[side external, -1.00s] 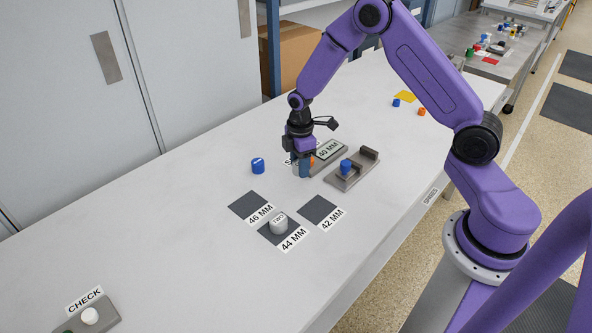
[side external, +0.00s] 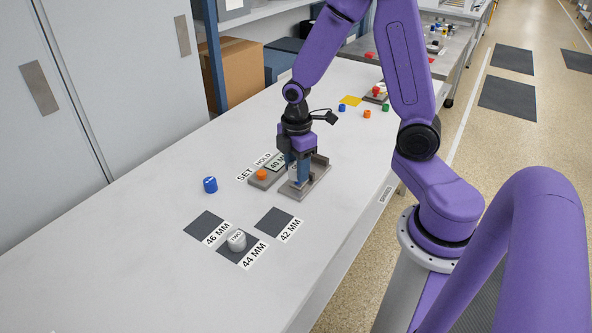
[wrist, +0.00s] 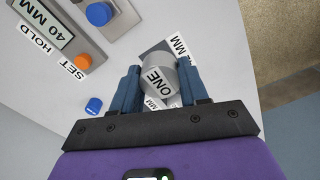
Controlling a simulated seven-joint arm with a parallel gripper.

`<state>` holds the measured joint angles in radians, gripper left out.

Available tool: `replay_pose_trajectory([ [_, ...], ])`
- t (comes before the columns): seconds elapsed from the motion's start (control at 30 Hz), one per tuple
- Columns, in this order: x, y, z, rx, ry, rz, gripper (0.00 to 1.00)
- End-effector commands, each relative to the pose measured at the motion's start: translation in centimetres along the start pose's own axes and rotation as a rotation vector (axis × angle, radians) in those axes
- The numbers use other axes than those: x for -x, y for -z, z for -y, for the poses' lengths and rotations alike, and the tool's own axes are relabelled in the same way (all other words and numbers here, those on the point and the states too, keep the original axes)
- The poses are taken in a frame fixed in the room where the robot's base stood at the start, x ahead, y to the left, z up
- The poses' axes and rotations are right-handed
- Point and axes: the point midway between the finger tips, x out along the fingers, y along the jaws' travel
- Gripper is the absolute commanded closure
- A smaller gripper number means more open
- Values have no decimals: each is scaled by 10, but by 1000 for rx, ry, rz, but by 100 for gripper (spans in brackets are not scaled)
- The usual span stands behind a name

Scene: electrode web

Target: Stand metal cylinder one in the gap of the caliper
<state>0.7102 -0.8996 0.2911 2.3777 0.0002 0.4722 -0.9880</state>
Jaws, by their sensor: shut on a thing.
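Metal cylinder one (wrist: 163,72), a grey cylinder with a white ONE label, is between the fingers of my gripper (wrist: 160,88) in the wrist view. My gripper is shut on it. The display unit beside the caliper reads 40 MM (wrist: 48,18) and has an orange button (side external: 261,174).
A cylinder marked TWO (side external: 237,240) stands on the 44 MM mat. The 46 MM mat (side external: 206,226) and 42 MM mat (side external: 274,222) are empty. A blue cap-like piece (side external: 210,184) lies to the left. Small coloured pieces and a yellow square (side external: 350,100) are further back.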

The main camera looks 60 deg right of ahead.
Motion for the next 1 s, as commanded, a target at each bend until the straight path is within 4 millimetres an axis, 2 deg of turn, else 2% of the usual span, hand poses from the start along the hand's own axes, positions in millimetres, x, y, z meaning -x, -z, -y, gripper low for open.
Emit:
replay_pose_trajectory([
  [0.03,2,-18,0,-11,-1,-1,95],
  [0.2,8,-76,6,-13,-1,0,95],
  [0.3,10,-103,13,-10,-1,0,95],
  [0.4,11,-120,20,-5,0,0,95],
  [0.57,10,-130,20,-1,0,0,95],
  [0.87,2,-131,2,-2,1,0,95],
  [1.0,-7,-133,-17,0,3,0,95],
])
